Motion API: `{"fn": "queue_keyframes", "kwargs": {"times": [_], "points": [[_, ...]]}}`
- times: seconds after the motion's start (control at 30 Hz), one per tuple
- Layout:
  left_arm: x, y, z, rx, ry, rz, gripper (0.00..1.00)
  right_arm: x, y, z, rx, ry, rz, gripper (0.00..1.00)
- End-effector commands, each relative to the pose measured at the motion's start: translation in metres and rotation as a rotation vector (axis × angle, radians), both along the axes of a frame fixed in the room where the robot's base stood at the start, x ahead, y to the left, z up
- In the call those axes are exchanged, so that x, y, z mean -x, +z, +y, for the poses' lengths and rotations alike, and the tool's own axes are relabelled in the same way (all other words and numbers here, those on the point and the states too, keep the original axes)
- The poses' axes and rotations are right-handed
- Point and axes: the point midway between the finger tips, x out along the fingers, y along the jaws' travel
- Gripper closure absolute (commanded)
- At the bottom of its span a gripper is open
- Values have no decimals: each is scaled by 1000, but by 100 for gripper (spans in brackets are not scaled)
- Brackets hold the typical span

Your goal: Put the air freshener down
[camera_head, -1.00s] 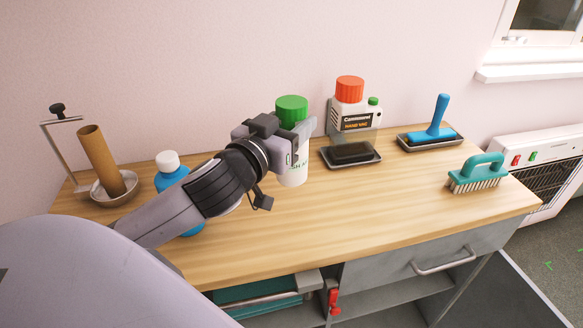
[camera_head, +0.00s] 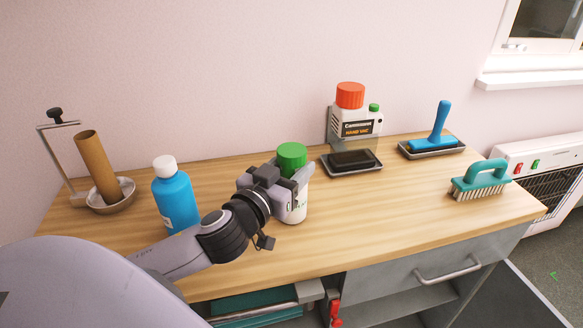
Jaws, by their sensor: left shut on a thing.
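The air freshener (camera_head: 292,156) is a white can with a green cap, upright over the middle of the wooden worktop. My left gripper (camera_head: 296,187) is shut on it from the left side. The gripper hides much of the can's body. The can's base shows near the wood, but I cannot tell whether it touches. My right gripper is not in view.
A blue bottle (camera_head: 176,200) with a white cap stands left of my gripper on the worktop (camera_head: 370,215). A teal brush (camera_head: 483,178) lies right. The front middle is clear.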

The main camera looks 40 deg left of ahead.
Motion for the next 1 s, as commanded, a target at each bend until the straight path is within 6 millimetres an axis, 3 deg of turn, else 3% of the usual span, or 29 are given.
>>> {"fn": "queue_keyframes", "kwargs": {"times": [0.03,0.1,0.5,1.0], "points": [[0,-3,0,1,0,1,46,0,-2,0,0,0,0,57],[0,-1,0,0,0,1,24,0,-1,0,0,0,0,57],[0,4,0,-1,0,0,24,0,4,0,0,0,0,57],[64,0,-5,3,-1,3,24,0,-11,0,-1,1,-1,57]]}}
